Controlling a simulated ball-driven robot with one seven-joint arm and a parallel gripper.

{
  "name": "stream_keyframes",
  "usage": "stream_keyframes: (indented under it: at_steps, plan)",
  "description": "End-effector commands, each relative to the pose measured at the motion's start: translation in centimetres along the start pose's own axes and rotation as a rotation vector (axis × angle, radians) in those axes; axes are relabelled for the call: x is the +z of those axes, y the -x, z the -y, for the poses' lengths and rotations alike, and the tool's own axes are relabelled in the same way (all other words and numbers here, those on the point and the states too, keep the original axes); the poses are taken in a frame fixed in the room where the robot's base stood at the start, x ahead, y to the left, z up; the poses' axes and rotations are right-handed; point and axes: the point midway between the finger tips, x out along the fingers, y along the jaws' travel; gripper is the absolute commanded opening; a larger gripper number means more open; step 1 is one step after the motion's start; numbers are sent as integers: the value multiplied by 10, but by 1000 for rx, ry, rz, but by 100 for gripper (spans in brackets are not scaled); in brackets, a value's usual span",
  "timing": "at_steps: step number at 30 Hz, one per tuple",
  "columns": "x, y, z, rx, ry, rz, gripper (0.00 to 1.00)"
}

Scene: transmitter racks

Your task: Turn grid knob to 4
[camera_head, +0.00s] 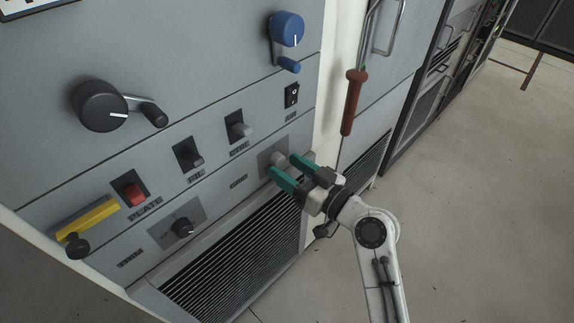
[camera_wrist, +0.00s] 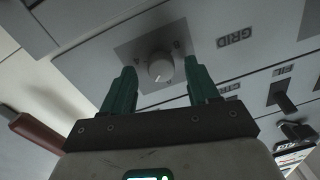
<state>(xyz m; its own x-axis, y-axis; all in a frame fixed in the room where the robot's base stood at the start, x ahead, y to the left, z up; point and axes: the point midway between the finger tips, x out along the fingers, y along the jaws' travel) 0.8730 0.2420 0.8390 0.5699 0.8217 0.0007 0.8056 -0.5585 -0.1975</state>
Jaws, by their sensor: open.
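The grid knob (camera_head: 277,157) is a small pale round knob on a grey square plate on the lower right of the cabinet front. In the wrist view the knob (camera_wrist: 161,69) sits on its darker plate beside the word GRID. Small marks are printed around it, too small to read surely. My gripper (camera_head: 282,164) has green fingers. They are open, pointing at the panel, one on each side of the knob. In the wrist view a gap shows between the knob and each finger (camera_wrist: 159,67). I cannot tell how deep the fingers reach.
A dark knob (camera_head: 182,227) sits lower left, and a row of switches with a red one (camera_head: 133,193) runs above. A black crank (camera_head: 100,106) and a blue crank (camera_head: 287,30) stick out higher. A red-handled rod (camera_head: 352,103) hangs just right of my gripper. The floor at right is clear.

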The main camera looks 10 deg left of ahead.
Motion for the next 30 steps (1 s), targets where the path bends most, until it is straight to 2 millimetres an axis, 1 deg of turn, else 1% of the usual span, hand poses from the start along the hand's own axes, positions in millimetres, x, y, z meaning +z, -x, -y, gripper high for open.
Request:
stream_keyframes:
  at_steps: [1,4,13,30]
  plan:
    - [0,-4,1,-2,1,1,60]
    - [0,-9,1,-1,0,2,60]
    - [0,-10,0,0,0,1,59]
    - [0,-10,0,0,0,1,4]
